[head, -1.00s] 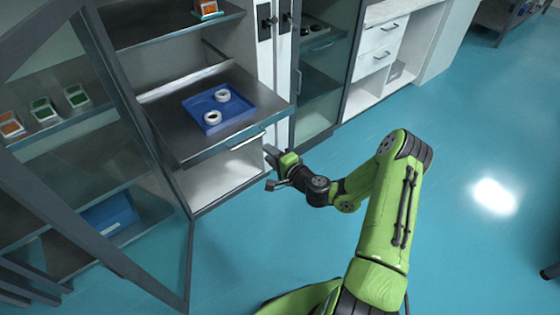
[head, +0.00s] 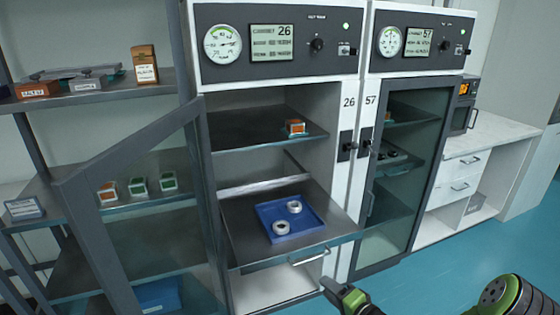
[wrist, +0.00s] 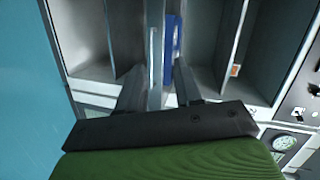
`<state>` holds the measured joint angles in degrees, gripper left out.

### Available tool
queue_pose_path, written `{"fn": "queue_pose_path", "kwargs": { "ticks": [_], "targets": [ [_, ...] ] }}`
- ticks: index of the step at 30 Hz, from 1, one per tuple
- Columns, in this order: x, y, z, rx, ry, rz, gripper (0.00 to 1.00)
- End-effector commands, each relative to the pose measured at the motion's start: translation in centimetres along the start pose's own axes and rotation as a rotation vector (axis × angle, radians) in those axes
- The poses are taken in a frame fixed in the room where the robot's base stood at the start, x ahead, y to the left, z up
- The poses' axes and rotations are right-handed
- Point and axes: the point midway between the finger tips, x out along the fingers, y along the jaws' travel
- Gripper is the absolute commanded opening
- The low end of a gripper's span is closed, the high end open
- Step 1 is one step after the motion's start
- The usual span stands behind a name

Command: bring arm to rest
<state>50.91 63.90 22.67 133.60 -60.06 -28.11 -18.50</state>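My gripper (head: 338,290) is at the bottom edge of the head view, in front of the pulled-out shelf (head: 240,236) of cabinet 26. Most of my arm is out of that view. In the wrist view my gripper (wrist: 160,82) has its two fingers apart, with nothing between them. Beyond the fingers the wrist view shows the shelf edge-on and a blue tray (wrist: 171,36). My gripper looks clear of the shelf and its handle (head: 309,257).
The blue tray (head: 263,211) with two white ring-shaped parts lies on the pulled-out shelf. The glass door (head: 150,225) of cabinet 26 stands open at left. Cabinet 57 (head: 395,190) at right has its glass door shut. Blue floor (head: 440,275) is clear at lower right.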

Motion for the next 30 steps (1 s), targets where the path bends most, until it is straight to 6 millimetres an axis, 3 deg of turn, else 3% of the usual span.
{"fn": "queue_pose_path", "kwargs": {
  "ticks": [1, 3, 6, 9, 14, 18, 24, 27, 30],
  "targets": [
    [-0.1, -2.9, 1.8, -0.128, -0.102, 0.025, 0.35],
    [-0.8, -5.0, 4.5, -0.287, -0.244, 0.083, 0.35],
    [-2.7, -7.4, 7.4, -0.491, -0.407, 0.189, 0.35],
    [-5.4, -9.6, 9.1, -0.673, -0.521, 0.317, 0.35],
    [-11.2, -13.6, 9.9, -0.899, -0.592, 0.538, 0.35],
    [-17.4, -17.7, 10.1, -1.014, -0.549, 0.710, 0.35],
    [-26.5, -21.7, 10.6, -1.023, -0.413, 0.844, 0.35],
    [-29.1, -22.2, 11.0, -0.996, -0.376, 0.862, 0.35],
    [-30.1, -22.2, 11.1, -0.981, -0.362, 0.868, 0.35]
  ]
}}
